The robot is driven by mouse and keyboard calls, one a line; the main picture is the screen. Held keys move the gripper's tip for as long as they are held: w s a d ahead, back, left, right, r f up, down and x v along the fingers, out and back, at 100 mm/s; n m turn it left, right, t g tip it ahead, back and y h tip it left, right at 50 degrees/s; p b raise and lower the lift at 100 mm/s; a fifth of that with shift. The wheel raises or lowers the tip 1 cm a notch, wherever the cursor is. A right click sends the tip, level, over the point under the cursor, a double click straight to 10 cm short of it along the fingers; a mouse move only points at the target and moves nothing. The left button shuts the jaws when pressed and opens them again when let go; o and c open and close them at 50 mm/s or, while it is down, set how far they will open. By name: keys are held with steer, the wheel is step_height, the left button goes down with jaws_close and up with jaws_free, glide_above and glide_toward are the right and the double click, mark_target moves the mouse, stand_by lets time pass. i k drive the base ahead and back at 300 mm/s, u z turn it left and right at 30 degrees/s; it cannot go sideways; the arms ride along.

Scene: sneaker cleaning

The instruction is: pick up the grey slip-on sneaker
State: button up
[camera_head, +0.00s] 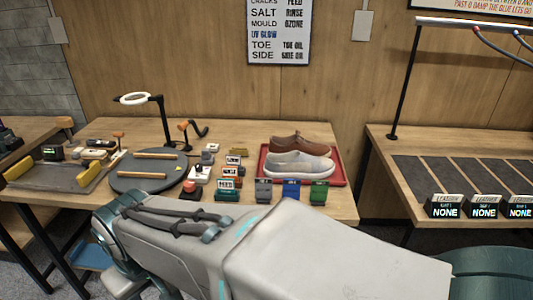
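The grey slip-on sneaker (298,164) lies on a red tray (342,176) at the right side of the wooden table, its sole a paler white. A brown lace-up shoe (300,143) lies just behind it on the same tray, and the grey sneaker hides its lower part. My large grey arm link fills the lower front of the view, in front of the table. My gripper is not in view, so its position and opening do not show.
Several small coloured blocks (291,188) stand in front of the tray. A round dark mat (130,181) with two wooden sticks lies left of centre, under a ring lamp (132,98). A second table with dark strips (430,172) is at the right, beyond a gap.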

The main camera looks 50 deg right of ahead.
mark_target(294, 164)
steer(key=z, duration=0.8)
steer(key=i, duration=0.7)
steer(key=z, duration=1.05)
steer(key=i, duration=0.2)
steer(key=z, duration=0.15)
